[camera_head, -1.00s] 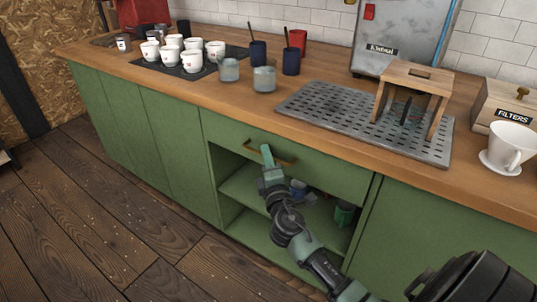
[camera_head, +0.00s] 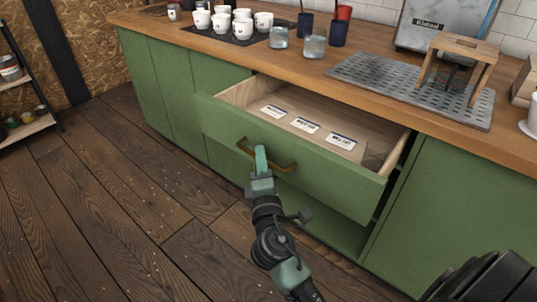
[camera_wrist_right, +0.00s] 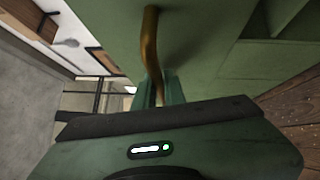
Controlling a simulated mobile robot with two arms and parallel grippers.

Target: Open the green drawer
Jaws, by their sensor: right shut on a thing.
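The green drawer (camera_head: 300,163) stands well out from the counter in the head view. Its pale wooden inside shows, with several white labelled cards lying on the bottom. A brass bar handle (camera_head: 283,167) runs across the drawer front. My right gripper (camera_head: 261,158) is shut on the handle, near its middle. In the right wrist view the brass handle (camera_wrist_right: 150,45) runs down between the fingers (camera_wrist_right: 160,90), close to the green front. My left gripper is not in view.
The wooden counter (camera_head: 240,55) above holds several white cups (camera_head: 242,27), glasses, a metal drip grate (camera_head: 400,90) and a wooden stand. An open compartment (camera_head: 310,215) lies below the drawer. The plank floor (camera_head: 130,190) in front is clear. A shelf (camera_head: 25,130) stands at far left.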

